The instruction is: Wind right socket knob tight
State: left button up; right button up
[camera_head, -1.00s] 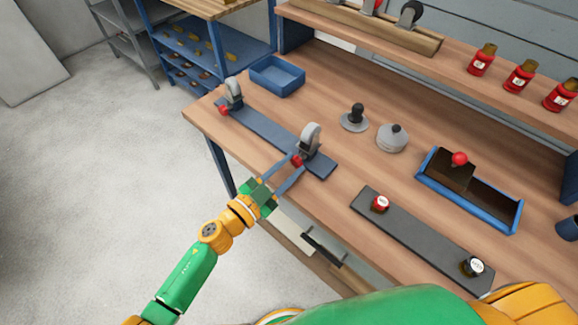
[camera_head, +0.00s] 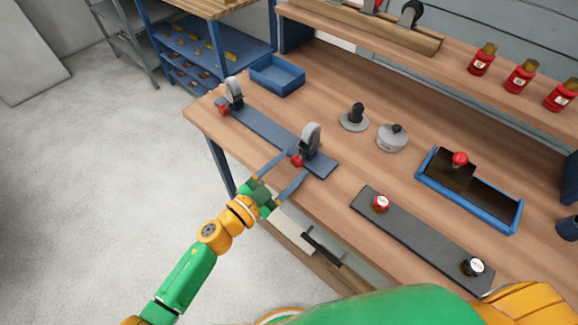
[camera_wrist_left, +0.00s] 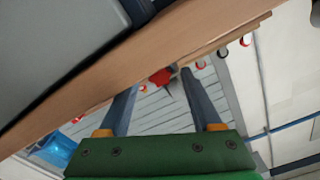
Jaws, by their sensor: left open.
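A blue-grey bar (camera_head: 262,129) lies along the table's left front edge and carries two grey upright sockets. The right socket (camera_head: 310,139) has a small red knob (camera_head: 296,160) on its near side. The left socket (camera_head: 234,92) has a similar red knob (camera_head: 223,109). My left gripper (camera_head: 296,163) is open, its fingertips spread on either side of the right knob, apart from it as far as I can tell. In the left wrist view the red knob (camera_wrist_left: 160,77) shows between the finger ends. My right gripper is out of view.
A blue tray (camera_head: 277,76) stands behind the bar. A black-handled tool (camera_head: 354,117) and a grey lidded pot (camera_head: 391,138) stand to the right. A dark plate (camera_head: 420,240) with two small jars and a blue divided box (camera_head: 468,190) lie further right.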

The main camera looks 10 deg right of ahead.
pick_arm(q)
jog(key=v, duration=0.7)
